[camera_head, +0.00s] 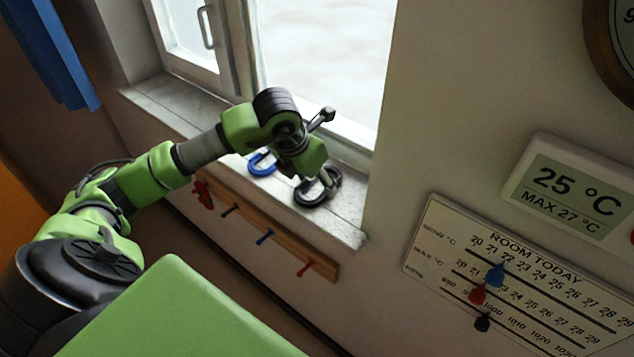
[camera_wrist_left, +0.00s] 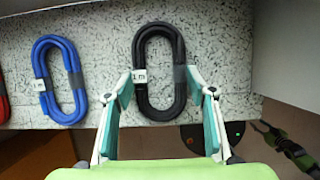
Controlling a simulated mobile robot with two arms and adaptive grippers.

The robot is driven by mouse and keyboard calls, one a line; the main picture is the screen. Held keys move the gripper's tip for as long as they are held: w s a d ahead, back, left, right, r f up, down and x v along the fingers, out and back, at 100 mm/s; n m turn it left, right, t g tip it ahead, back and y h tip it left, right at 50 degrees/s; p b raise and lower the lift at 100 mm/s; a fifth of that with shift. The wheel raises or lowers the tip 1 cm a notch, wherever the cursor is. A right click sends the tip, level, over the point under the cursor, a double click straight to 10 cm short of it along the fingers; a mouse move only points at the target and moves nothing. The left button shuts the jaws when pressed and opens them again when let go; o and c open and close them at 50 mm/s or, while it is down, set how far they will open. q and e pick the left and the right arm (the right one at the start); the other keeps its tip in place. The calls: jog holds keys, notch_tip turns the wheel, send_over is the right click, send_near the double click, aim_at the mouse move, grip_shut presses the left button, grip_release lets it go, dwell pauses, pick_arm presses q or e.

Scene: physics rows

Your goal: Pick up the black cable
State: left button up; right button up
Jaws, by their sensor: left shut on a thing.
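The black cable (camera_head: 312,203) is a coiled oval loop at the right end of the pale window sill. In the left wrist view the black cable (camera_wrist_left: 180,50) has a white "1 m" tag and a grey band, and its lower end is near the sill's front edge. My left gripper (camera_head: 312,178) is over the loop, hiding part of it in the head view. In the wrist view the fingers of my left gripper (camera_wrist_left: 160,86) are on both outer sides of the loop, shut on it. I cannot tell whether the cable still touches the sill.
A blue cable (camera_wrist_left: 75,85) lies on the sill (camera_head: 345,230) to the left of the black one. Part of a red thing (camera_wrist_left: 3,100) shows farther left. A wooden rail (camera_head: 285,246) with coloured pegs is below the sill. The window (camera_head: 325,70) is behind.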

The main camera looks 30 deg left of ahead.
pick_arm(q)
jog(key=shift+w+r, duration=0.1)
jog(key=shift+r, duration=0.5)
jog(key=s+r+m+b, duration=0.2)
jog(key=s+r+b, duration=0.1)
jog(key=s+r, duration=0.2)
jog(key=s+d+r+m+h+b, duration=0.1)
jog(key=s+r+m+b, duration=0.1)
jog(key=s, duration=0.8)
notch_tip(320, 180, up, 3)
jog(key=shift+s+d+f+g+b, duration=0.1)
jog(key=shift+s+d+g+b, duration=0.15)
jog(key=shift+b, duration=0.3)
